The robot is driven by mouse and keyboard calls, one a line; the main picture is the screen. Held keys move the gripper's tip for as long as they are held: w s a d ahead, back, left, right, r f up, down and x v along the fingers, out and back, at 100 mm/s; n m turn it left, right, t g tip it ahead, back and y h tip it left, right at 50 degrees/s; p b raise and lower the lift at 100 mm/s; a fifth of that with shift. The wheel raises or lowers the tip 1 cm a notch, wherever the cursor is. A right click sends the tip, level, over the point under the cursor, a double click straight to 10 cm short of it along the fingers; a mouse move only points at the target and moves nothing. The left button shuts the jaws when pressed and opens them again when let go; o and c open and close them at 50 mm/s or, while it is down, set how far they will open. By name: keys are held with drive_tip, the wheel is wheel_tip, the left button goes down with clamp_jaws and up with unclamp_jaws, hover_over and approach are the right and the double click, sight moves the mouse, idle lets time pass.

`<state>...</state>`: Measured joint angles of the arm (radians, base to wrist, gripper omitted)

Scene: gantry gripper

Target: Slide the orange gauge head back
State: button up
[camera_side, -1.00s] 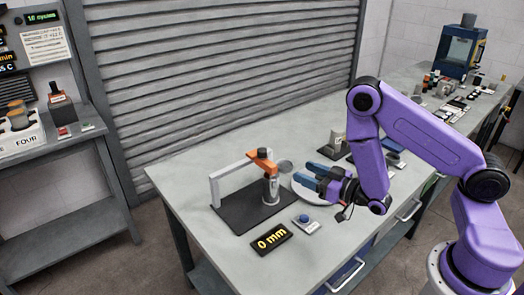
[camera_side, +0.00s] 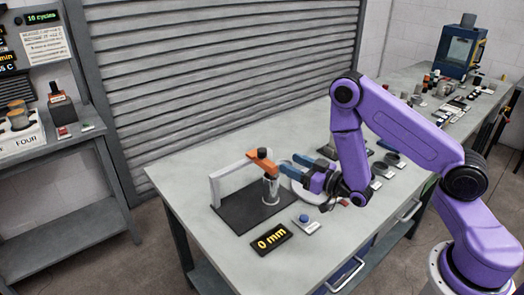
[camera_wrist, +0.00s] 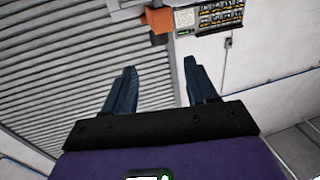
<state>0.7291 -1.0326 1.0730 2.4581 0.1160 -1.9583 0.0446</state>
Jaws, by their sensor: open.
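The orange gauge head (camera_side: 262,158) sits on the grey gantry arm (camera_side: 230,171) above a dark base plate (camera_side: 238,215). A grey cylinder (camera_side: 270,189) stands under the head on the plate. In the wrist view the orange head (camera_wrist: 159,19) shows at the top, beyond the fingers. My gripper (camera_side: 288,166) is open and empty, its blue fingers pointing left just to the right of the head. In the wrist view my gripper (camera_wrist: 157,75) shows both fingers spread. I cannot tell whether a finger touches the head.
A black display (camera_side: 271,239) reading "0 mm" and a blue button (camera_side: 304,218) sit at the front of the table (camera_side: 200,169). A white round dish (camera_side: 309,195) is under my gripper. Several small items stand further right and back.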

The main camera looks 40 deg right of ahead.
sight(266, 152)
drive_tip(key=w, duration=0.4)
drive_tip(key=w+a, duration=0.1)
drive_tip(key=w, duration=0.3)
drive_tip(key=w+a, duration=0.1)
drive_tip(key=w, duration=0.3)
drive_tip(key=shift+a, duration=0.2)
clamp_jaws()
drive_tip(key=a, duration=1)
drive_tip(key=shift+a, duration=0.3)
unclamp_jaws()
drive_tip(key=shift+a, duration=0.15)
drive_tip(key=shift+s+d, duration=0.1)
drive_tip(key=shift+d, duration=0.1)
